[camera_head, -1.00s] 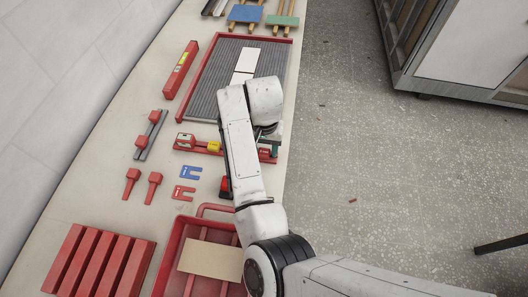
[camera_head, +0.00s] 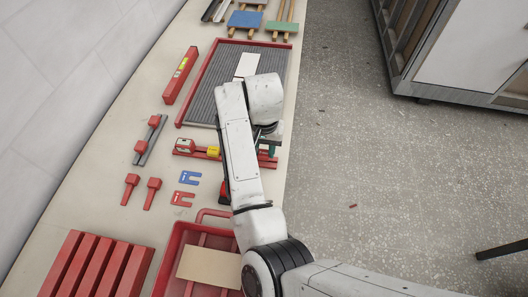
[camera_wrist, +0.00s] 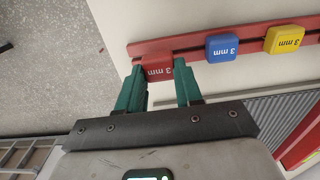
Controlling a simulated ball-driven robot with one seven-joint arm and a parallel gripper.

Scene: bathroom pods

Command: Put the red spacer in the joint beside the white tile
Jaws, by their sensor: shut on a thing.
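The red spacer (camera_wrist: 158,66), marked "3 mm", is between the green fingers of my gripper (camera_wrist: 160,76) in the wrist view. The fingers are shut on its sides. It is at the end of the red rail (camera_wrist: 180,43); I cannot tell whether it still touches the rail. In the head view my arm hides the spacer and most of my gripper. White tile (camera_head: 246,66) lies on the grey ribbed surface of the red-rimmed tray (camera_head: 207,90), beyond my arm. The joint beside it is not clearly visible.
A blue spacer (camera_wrist: 222,46) and a yellow spacer (camera_wrist: 284,39) sit on the rail beside my gripper. Blue (camera_head: 188,178) and red (camera_head: 184,199) U-shaped pieces lie nearer. A red level (camera_head: 180,75) lies left of the tray. Floor is open at right.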

